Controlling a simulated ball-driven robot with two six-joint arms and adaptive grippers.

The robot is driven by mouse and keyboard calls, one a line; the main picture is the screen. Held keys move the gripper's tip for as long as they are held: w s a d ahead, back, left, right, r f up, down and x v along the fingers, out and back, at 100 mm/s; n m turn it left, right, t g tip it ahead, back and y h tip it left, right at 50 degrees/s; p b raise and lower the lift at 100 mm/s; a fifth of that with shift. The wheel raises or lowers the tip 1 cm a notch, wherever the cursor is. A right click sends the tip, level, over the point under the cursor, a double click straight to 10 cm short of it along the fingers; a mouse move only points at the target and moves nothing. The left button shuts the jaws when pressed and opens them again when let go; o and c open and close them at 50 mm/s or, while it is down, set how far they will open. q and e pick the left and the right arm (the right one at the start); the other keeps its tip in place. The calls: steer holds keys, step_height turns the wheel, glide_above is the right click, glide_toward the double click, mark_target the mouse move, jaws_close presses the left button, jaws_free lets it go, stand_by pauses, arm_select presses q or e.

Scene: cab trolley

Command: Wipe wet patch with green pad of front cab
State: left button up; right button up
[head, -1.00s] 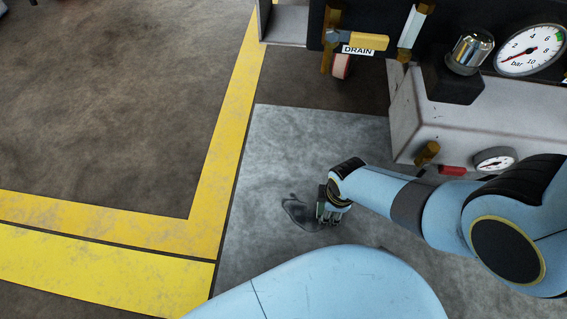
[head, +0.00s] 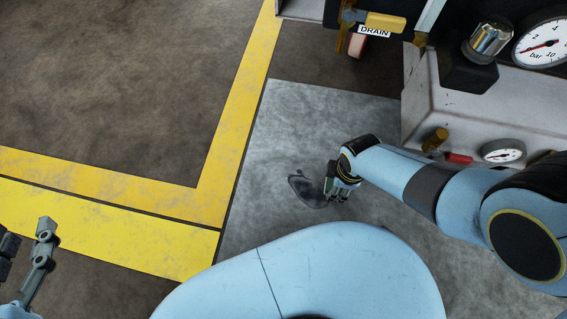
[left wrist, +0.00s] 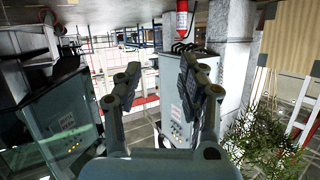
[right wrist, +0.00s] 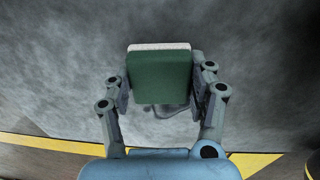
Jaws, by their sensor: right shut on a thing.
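The wet patch (head: 305,191) is a dark, glossy, irregular spot on the grey floor plate in the head view. My right gripper (head: 333,188) is low over the floor at the patch's right edge. In the right wrist view, my right gripper (right wrist: 160,88) is shut on a green pad (right wrist: 160,78) with a white layer along its far edge. A faint outline of the patch shows just below the pad. I cannot tell whether the pad touches the floor. My left gripper (left wrist: 160,90) is open and empty, away from the floor patch; part of it shows at the head view's lower left.
The grey floor plate (head: 300,115) is bordered by yellow stripes (head: 225,160). A light housing (head: 450,115) with a small gauge (head: 503,151) stands at the right. A yellow DRAIN lever (head: 385,21) and a large gauge (head: 541,45) are at upper right. Floor left of the patch is clear.

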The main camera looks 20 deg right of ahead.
steer(key=shift+r, duration=0.3)
arm_select(q)
steer(key=s+f+g+p, duration=0.1)
steer(key=s+f+g, duration=0.2)
steer(key=s+f, duration=0.15)
arm_select(e)
steer(key=shift+r, duration=0.25)
steer(key=shift+w+r+p, duration=0.15)
steer(key=shift+r+p, duration=0.7)
steer(key=shift+r, duration=0.1)
steer(key=shift+r+p, duration=0.35)
steer(key=shift+p, duration=0.05)
steer(key=shift+r+p, duration=1.1)
steer(key=shift+r, duration=0.05)
arm_select(q)
steer(key=r+g, duration=0.1)
steer(key=g, duration=0.1)
steer(key=r+g, duration=0.2)
steer(key=r+g+y, duration=0.1)
steer(key=r, duration=0.1)
steer(key=shift+a+n+g, duration=0.3)
steer(key=shift+n+g, duration=0.1)
arm_select(e)
steer(key=shift+s, duration=0.2)
